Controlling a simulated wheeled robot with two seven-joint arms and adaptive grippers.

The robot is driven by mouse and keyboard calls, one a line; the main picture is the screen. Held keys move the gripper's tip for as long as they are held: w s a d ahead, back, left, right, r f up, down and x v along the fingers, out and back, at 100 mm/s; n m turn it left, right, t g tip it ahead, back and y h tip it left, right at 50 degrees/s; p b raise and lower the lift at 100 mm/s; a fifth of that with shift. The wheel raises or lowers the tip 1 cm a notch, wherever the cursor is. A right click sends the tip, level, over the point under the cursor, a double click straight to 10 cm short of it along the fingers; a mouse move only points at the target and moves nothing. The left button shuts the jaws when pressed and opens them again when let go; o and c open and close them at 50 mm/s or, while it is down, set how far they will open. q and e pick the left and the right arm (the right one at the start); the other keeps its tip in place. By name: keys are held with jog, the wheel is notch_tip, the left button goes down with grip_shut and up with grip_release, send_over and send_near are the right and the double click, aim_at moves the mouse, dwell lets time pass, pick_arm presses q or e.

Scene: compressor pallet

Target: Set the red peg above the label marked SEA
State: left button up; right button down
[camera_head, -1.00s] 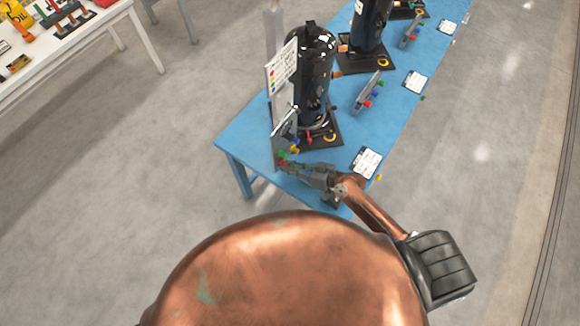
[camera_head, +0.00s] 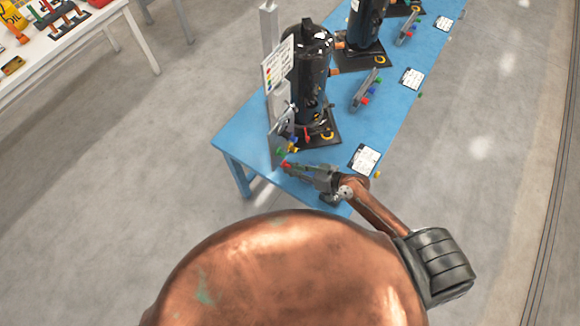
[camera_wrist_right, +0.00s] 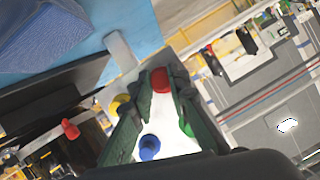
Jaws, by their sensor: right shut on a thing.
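My right gripper (camera_head: 290,166) is at the near left corner of the blue table, its fingers pointing left. It is shut on a red peg (camera_head: 285,164), which also shows between the fingertips in the right wrist view (camera_wrist_right: 160,81). Just beyond it in the head view are a green peg (camera_head: 280,152) and a yellow peg (camera_head: 292,148). In the wrist view a blue peg (camera_wrist_right: 149,147) shows between the fingers, with a yellow peg (camera_wrist_right: 120,104) and a green peg (camera_wrist_right: 187,127) beside them. The label SEA cannot be read. My left gripper is out of view.
A black compressor (camera_head: 311,75) stands on the blue table (camera_head: 240,137), behind a grey post and a white sign with coloured marks (camera_head: 278,65). A printed card (camera_head: 365,159) lies right of the gripper. Another peg rack (camera_head: 366,89) stands farther back.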

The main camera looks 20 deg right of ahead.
jog(key=shift+s+d+b, duration=0.7)
jog(key=shift+s+d, duration=0.5)
jog(key=shift+s, duration=0.3)
